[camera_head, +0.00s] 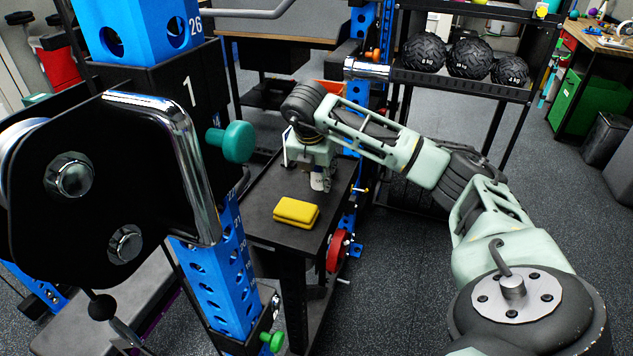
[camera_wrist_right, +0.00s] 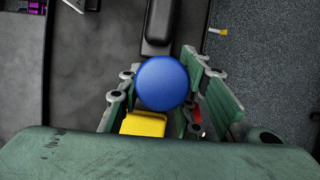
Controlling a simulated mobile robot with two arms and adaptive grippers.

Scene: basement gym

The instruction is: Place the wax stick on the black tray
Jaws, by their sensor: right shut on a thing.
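The wax stick appears to be the thing with a round blue top (camera_wrist_right: 162,83) between the fingers of my right gripper (camera_wrist_right: 161,92). In the head view its pale, labelled lower part (camera_head: 317,183) shows below my right gripper (camera_head: 316,165). The gripper is shut on it, pointing down over the right side of a black cart top, which looks like the black tray (camera_head: 262,226). I cannot tell whether the stick touches that surface. My left gripper is not in view.
The blue rack upright (camera_head: 228,262) and a teal knob (camera_head: 232,142) stand left. A ball rack (camera_head: 455,84) stands behind my right arm.

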